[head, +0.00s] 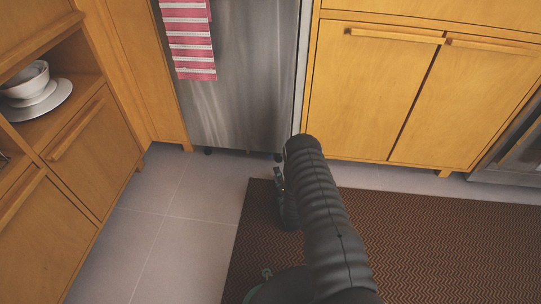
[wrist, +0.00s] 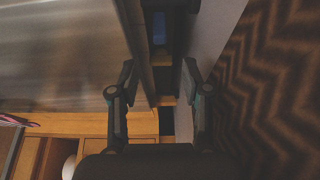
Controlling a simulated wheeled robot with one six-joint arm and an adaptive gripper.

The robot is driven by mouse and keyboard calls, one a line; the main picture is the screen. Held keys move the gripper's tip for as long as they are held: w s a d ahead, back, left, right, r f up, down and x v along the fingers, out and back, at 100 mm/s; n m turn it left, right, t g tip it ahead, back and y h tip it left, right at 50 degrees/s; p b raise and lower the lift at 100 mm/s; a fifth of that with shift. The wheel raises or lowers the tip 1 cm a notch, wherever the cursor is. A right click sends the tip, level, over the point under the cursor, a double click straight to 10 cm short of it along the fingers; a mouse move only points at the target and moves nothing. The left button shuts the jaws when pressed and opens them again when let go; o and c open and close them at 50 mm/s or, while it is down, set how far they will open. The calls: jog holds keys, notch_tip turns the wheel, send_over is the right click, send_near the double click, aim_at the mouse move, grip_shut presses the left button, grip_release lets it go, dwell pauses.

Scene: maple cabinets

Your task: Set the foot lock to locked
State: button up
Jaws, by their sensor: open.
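My gripper (wrist: 158,76) is open in the wrist view, with its two fingers apart and nothing held between them. A small blue piece (wrist: 159,28), which may be the foot lock, shows beyond the fingertips at the low edge of the steel appliance. It is dim, and I cannot tell its setting. The steel appliance (head: 245,85) stands on small dark feet in the head view. My arm hides part of the floor there, and my gripper is mostly hidden near the appliance's lower right corner.
A brown patterned rug (head: 430,235) covers the floor at right. Grey tiles (head: 165,215) are clear at left. Maple cabinets (head: 375,95) flank the appliance. A striped towel (head: 190,40) hangs on its front. White dishes (head: 32,85) sit in the left shelf.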

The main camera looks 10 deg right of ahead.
aim_at(270, 155)
jog(key=w, duration=0.4)
jog(key=w+b, duration=0.1)
jog(key=w, duration=0.3)
jog(key=w+a+b, duration=0.1)
jog(key=w, duration=0.3)
jog(key=shift+w, duration=0.2)
grip_shut()
